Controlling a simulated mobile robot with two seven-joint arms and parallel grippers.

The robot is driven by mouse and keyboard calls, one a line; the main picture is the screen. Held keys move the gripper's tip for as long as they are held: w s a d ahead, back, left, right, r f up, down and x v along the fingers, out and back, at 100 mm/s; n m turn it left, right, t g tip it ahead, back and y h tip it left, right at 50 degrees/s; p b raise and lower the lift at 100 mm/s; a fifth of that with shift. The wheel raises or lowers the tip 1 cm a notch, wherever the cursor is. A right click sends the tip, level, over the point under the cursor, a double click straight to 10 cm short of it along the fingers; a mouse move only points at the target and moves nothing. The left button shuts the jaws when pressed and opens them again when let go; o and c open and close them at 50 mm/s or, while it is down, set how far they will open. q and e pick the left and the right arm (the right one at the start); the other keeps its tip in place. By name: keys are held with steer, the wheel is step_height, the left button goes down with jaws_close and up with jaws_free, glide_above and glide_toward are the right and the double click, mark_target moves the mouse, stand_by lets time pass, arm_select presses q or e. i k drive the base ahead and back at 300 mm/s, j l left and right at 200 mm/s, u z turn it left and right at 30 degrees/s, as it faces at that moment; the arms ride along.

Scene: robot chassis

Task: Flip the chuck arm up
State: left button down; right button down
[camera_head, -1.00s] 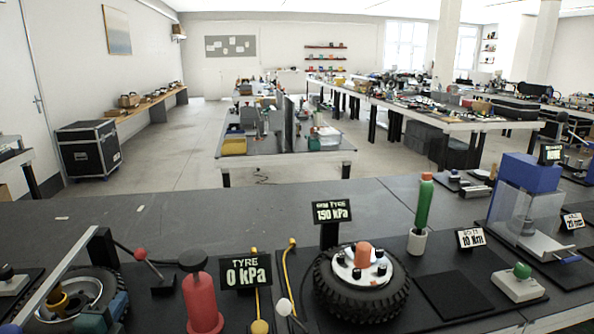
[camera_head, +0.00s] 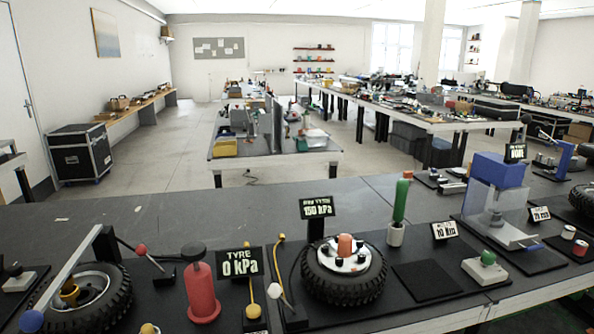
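No part is labelled as the chuck arm, and I cannot tell for certain which lever it is. A lever with a white ball knob (camera_head: 274,291) slants low beside a yellow hose (camera_head: 248,291), left of the middle tyre (camera_head: 318,283). A lever with a red ball knob (camera_head: 141,249) leans up and left from a small black base (camera_head: 165,276). A long pale bar (camera_head: 72,266) slants from a black post (camera_head: 105,243) over the left tyre (camera_head: 118,291), with a blue piece (camera_head: 31,320) at its low end. Neither of my grippers is in view.
A red cylinder with a black knob (camera_head: 203,295) stands beside the TYRE 0 kPa sign (camera_head: 240,263). A 150 kPa sign (camera_head: 317,208), a green-handled tool (camera_head: 401,200) and a blue-topped press (camera_head: 498,170) stand farther right. The dark bench top (camera_head: 200,215) behind them is mostly clear.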

mark_target(31, 321)
steer(key=k+j+u, duration=0.1)
steer(key=u, duration=1.3)
steer(key=k+j, duration=0.05)
